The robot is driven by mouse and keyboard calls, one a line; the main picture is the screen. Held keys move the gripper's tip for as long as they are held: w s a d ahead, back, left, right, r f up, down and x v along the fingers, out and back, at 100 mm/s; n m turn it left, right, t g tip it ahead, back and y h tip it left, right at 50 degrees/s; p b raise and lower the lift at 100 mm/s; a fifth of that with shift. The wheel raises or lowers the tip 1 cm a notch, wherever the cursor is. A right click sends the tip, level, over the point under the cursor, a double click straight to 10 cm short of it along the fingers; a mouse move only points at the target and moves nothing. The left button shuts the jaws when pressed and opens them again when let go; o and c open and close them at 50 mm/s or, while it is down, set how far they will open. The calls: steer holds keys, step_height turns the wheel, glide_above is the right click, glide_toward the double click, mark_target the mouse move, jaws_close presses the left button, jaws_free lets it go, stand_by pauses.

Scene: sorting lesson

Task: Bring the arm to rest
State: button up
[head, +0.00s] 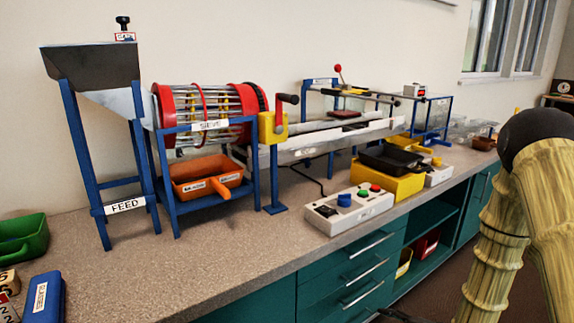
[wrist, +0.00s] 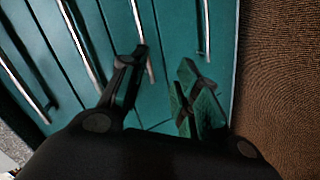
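My gripper (wrist: 162,78) shows in the wrist view with its two dark fingers apart. The teal drawer fronts show between them, and nothing is held. The gripper points at the teal cabinet (wrist: 85,30) with its long metal handles; brown floor (wrist: 280,80) lies to the right. In the head view my yellowish arm stands at the right edge, in front of the counter. The gripper itself is not clear there; only a small dark part shows at the bottom edge.
The counter (head: 270,235) carries a blue-framed feed hopper (head: 90,68), a red-ringed sieve drum (head: 205,105), an orange tray (head: 205,172), a control box (head: 350,208) and a yellow bin (head: 390,184). A green bin (head: 22,238) stands at left. Drawer handles (head: 365,270) project from the cabinet.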

steer(key=s+a+f+m+g+h, duration=0.2)
steer(key=s+a+f+m+g, duration=0.1)
steer(key=s+f+m, duration=0.45)
steer(key=s+a+f+m+g+h, duration=0.2)
steer(key=s+f+m+g, duration=0.15)
steer(key=s+f, duration=0.6)
steer(key=s+a+f+m+g+h, duration=0.15)
steer(key=s+m, duration=0.25)
steer(key=s, duration=0.6)
steer(key=s+a+f+m+g+h, duration=0.1)
steer(key=s+a+f+m+g, duration=0.2)
steer(key=s, duration=0.7)
step_height(320, 180, up, 34)
steer(key=d+p, duration=0.1)
steer(key=p, duration=3.2)
steer(key=shift+d+r+m, duration=0.25)
steer(key=shift+d+m, duration=0.05)
steer(key=shift+m, duration=0.1)
